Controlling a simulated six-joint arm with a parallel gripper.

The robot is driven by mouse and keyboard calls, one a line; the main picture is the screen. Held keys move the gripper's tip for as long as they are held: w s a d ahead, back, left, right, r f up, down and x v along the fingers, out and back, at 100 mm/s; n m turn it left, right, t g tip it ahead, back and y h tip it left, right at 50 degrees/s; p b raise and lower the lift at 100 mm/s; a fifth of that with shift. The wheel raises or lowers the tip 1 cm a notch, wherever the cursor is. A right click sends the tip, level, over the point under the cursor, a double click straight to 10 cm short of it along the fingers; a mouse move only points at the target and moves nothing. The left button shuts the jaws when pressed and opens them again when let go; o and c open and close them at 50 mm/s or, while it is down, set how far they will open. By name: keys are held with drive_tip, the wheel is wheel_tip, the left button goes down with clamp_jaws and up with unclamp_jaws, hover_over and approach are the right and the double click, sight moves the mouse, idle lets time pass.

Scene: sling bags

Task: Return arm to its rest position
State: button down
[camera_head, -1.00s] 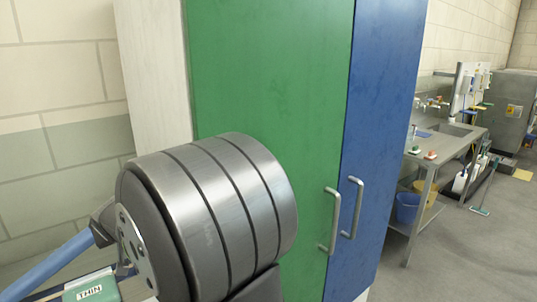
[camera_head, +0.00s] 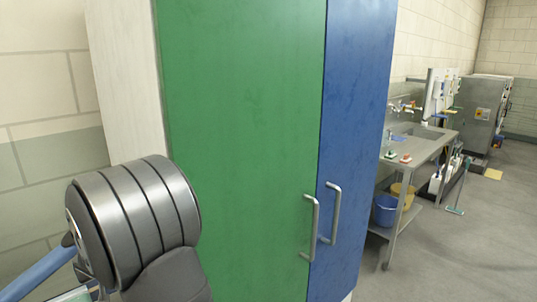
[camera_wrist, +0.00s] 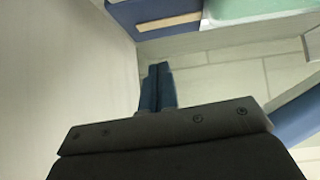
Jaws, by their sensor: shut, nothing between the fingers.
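My gripper (camera_wrist: 158,72) shows in the wrist view. Its two blue-grey fingers lie together with nothing between them. The fingers point toward a pale tiled surface and do not visibly touch anything. In the head view only a rounded dark link of my arm shows at the lower left, in front of the green cabinet door (camera_head: 245,130); the gripper itself is not visible there.
A blue door (camera_head: 360,120) stands beside the green one, both with closed metal handles. A sink bench (camera_head: 425,145) with buckets below is at the right, beside open grey floor. A blue tube (camera_wrist: 297,117) and dark blue object (camera_wrist: 155,12) lie near the gripper.

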drive_tip(key=s+d+r, duration=0.3)
drive_tip(key=r, duration=0.3)
drive_tip(key=s+d+r, duration=0.2)
drive_tip(key=r, duration=0.4)
drive_tip(key=w+a+f, duration=0.1)
drive_tip(key=f, duration=0.3)
drive_tip(key=w+a+f, duration=0.2)
drive_tip(key=f, duration=0.3)
drive_tip(key=w+a+f, duration=0.2)
drive_tip(key=f, duration=0.2)
drive_tip(key=shift+f, duration=0.3)
wheel_tip(320, 180, up, 6)
drive_tip(key=s+a, duration=0.1)
drive_tip(key=shift+r, duration=0.15)
